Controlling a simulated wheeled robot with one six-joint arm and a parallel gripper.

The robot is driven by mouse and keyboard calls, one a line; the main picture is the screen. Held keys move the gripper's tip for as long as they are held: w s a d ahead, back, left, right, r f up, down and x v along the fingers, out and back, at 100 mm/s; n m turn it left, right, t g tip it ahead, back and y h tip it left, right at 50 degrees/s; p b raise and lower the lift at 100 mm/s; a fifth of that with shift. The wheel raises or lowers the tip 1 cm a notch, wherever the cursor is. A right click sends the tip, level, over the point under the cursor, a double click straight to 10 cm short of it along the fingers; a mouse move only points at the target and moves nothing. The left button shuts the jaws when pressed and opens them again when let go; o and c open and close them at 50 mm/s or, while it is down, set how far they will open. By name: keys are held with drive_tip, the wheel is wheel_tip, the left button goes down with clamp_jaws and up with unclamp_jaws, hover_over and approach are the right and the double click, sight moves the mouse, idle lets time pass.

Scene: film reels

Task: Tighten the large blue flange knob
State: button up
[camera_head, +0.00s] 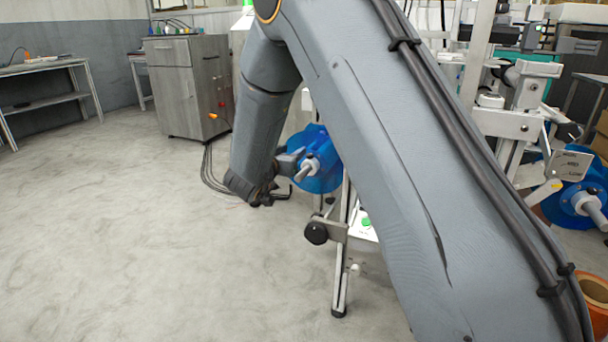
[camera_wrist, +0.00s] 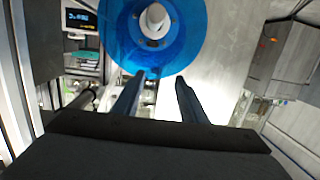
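A large blue flange (camera_head: 319,180) with a pale central hub and spindle (camera_head: 307,170) sits on the machine, partly hidden behind my arm in the head view. In the wrist view the blue flange (camera_wrist: 186,45) fills the upper middle, with the light hub (camera_wrist: 155,20) near the top edge. My gripper (camera_wrist: 161,78) is open and empty. Its two fingers are spread apart and point toward the flange's lower edge, below the hub. I cannot tell whether the fingertips touch the flange.
A second blue flange (camera_head: 575,205) with a grey spindle is on the machine at the right. A white machine stand with a black knob (camera_head: 316,233) is below the first flange. A grey cabinet (camera_head: 188,85) and a workbench (camera_head: 45,68) stand at the back left. The left floor is clear.

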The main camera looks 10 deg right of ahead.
sight(308, 156)
wheel_tip(308, 156, down, 5)
drive_tip(key=m+g+h+b, duration=0.1)
drive_tip(key=m+h+b, duration=0.1)
drive_tip(key=h+b, duration=0.35)
drive_tip(key=shift+y, duration=0.75)
drive_tip(key=shift+b+x, duration=2.75)
drive_tip(key=shift+x, duration=1.3)
drive_tip(key=shift+a+f, duration=0.1)
drive_tip(key=shift+f, duration=0.05)
clamp_jaws()
drive_tip(key=shift+w, duration=0.1)
